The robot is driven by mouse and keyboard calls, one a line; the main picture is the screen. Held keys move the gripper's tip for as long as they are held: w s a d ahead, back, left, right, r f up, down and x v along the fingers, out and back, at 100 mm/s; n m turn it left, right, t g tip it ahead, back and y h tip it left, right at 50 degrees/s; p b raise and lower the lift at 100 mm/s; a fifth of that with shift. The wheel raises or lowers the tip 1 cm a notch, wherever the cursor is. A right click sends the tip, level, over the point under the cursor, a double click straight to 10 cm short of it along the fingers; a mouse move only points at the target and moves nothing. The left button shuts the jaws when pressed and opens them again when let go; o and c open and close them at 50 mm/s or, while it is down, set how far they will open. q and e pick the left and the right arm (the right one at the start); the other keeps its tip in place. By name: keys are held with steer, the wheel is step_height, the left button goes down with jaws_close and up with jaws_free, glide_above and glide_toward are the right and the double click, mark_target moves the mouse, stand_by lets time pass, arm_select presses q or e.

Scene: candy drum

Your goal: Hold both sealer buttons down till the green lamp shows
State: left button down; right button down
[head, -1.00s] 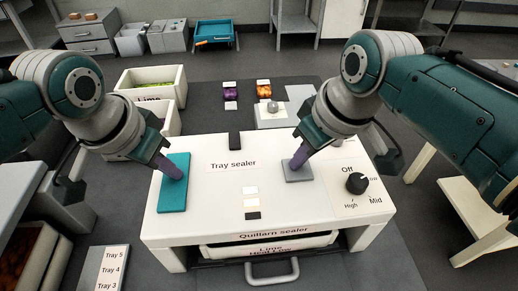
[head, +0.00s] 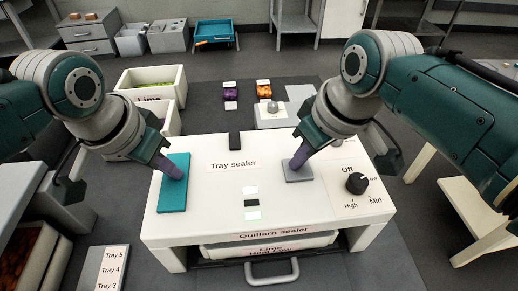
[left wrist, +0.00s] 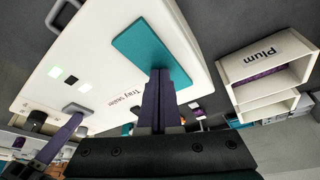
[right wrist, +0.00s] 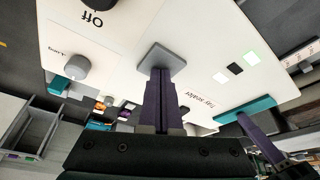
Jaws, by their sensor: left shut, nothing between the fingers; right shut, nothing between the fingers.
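The tray sealer (head: 225,220) is a white table-like machine with a teal button pad (head: 173,195) on its left and a grey pad (head: 298,174) on its right. My left gripper (head: 182,177) is shut and empty, its purple fingertips down on the teal pad; the left wrist view shows this pad (left wrist: 140,50) too. My right gripper (head: 294,166) is shut and empty, its fingertips down on the grey pad, also in the right wrist view (right wrist: 160,58). Between the pads, the front lamp (head: 252,215) glows green, the middle lamp (head: 251,203) is dark and the back one (head: 250,190) is white.
A black dial (head: 356,183) marked Off to High sits right of the grey pad. A drawer with a grey handle (head: 272,270) is under the sealer's front. A small black block (head: 235,140) stands at the back edge. A Lime bin (head: 150,82) is behind left.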

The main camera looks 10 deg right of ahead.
arm_select(q)
steer(key=shift+f, duration=0.1)
arm_select(e)
step_height(320, 180, up, 8)
stand_by(0.9)
